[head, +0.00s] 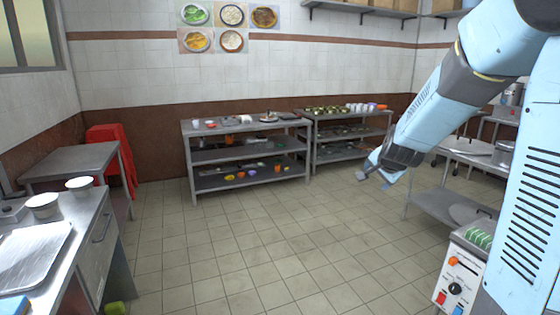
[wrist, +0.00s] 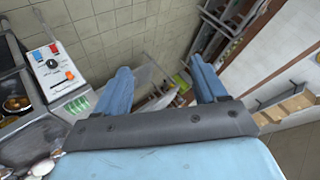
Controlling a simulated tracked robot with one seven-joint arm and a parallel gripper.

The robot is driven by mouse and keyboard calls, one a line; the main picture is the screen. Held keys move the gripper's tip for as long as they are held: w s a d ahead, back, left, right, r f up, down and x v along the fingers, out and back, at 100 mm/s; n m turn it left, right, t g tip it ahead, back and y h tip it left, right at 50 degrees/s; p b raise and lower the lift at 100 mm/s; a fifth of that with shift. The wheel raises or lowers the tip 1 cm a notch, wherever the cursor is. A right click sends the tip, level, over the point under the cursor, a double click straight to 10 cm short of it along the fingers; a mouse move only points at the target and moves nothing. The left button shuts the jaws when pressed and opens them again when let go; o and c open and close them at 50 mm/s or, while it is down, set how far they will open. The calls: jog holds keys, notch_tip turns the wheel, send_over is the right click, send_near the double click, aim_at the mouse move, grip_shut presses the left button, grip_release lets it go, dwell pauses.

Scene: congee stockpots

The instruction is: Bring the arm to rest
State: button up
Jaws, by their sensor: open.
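My gripper (head: 375,175) shows at the right of the head view, at the end of my light blue arm. It hangs in the air in front of the shelving and touches nothing there. In the wrist view the two blue fingers of my gripper (wrist: 163,88) stand well apart with nothing between them. The gripper is open and empty. My arm reaches in from the upper right of the head view and is bent downward toward the gripper.
Steel shelves (head: 250,185) with small items stand at the back wall. A steel counter (head: 75,225) with white bowls (head: 43,205) is at left. A control box (head: 457,272) with knobs is at lower right, near a steel table (head: 440,204). The tiled floor (head: 265,240) between is clear.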

jog(key=s+a+r+n+g, duration=0.1)
jog(key=s+r+n, duration=0.1)
jog(key=s, duration=0.9)
jog(key=s+a+r+n+g, duration=0.1)
jog(key=s+n, duration=0.4)
jog(key=s, duration=0.5)
jog(key=s+a+r+n+g, duration=0.2)
jog(key=s+a+r+n, duration=0.1)
jog(key=s, duration=0.8)
jog(key=shift+s+a+r+n+y, duration=0.2)
jog(key=shift+s+r+n+y, duration=0.2)
jog(key=shift+n, duration=0.1)
